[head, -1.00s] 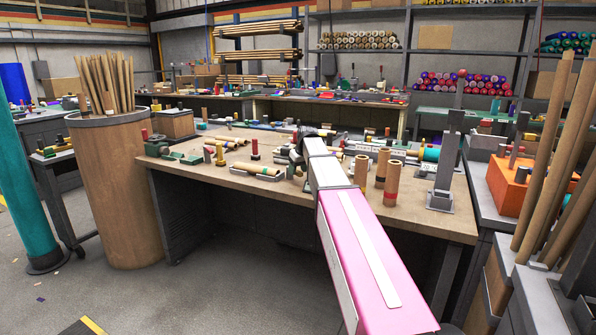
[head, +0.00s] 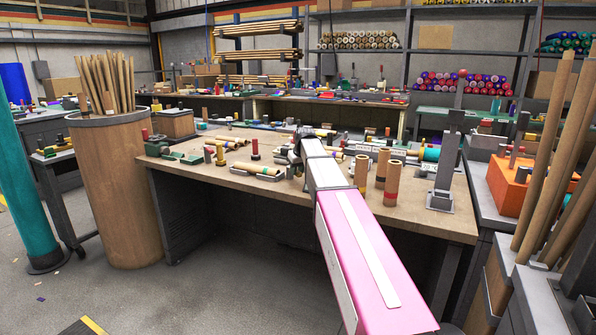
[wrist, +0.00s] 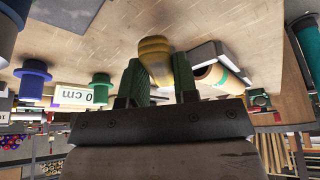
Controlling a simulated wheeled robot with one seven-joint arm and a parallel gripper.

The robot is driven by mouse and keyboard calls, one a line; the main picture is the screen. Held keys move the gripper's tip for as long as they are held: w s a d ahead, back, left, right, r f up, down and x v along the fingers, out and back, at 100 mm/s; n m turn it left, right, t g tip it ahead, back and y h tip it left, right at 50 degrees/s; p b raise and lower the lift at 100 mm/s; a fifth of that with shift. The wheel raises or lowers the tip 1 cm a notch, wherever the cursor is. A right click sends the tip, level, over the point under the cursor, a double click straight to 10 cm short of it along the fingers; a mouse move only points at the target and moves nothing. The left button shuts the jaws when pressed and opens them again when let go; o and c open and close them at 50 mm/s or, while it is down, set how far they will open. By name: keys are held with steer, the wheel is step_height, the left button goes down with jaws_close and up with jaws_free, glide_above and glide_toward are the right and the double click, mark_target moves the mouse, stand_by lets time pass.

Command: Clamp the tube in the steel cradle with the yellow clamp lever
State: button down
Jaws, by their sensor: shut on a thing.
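My gripper (wrist: 157,76) is shut on a yellow, rounded piece that looks like the clamp lever (wrist: 153,48). Its two green fingers press on either side of it. In the head view my gripper (head: 298,152) is low over the bench, largely hidden by my arm. A tan tube in a grey cradle (head: 262,177) lies just left of it.
The wooden bench (head: 225,177) has clear room at its front left. Upright tan tubes (head: 391,183) stand close right of my arm, with a grey stand (head: 441,180) beyond. Blue (wrist: 34,82) and green (wrist: 101,86) flanged pieces stand left of my gripper in the wrist view.

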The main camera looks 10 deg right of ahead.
steer(key=shift+s+a+m+h, duration=0.2)
steer(key=shift+a+m+h, duration=0.45)
steer(key=shift+m, duration=0.55)
steer(key=a+m, duration=0.2)
steer(key=shift+m+h, duration=0.3)
steer(key=shift+h, duration=0.05)
steer(key=m, duration=0.1)
steer(key=a+m+h, duration=0.1)
steer(key=shift+w+a+m, duration=0.2)
steer(key=shift+w+m, duration=0.05)
steer(key=shift+m, duration=0.05)
steer(key=shift+w+a+m+g+h, duration=0.25)
steer(key=shift+a+m, duration=0.2)
steer(key=shift+m, duration=0.5)
steer(key=shift+w+a+m+g+h, duration=0.2)
steer(key=shift+a+m+h, duration=0.2)
steer(key=shift+m, duration=0.55)
steer(key=c, duration=0.9)
jaws_free()
steer(key=v, duration=1)
steer(key=shift+s+a+r, duration=0.15)
steer(key=shift+r, duration=0.2)
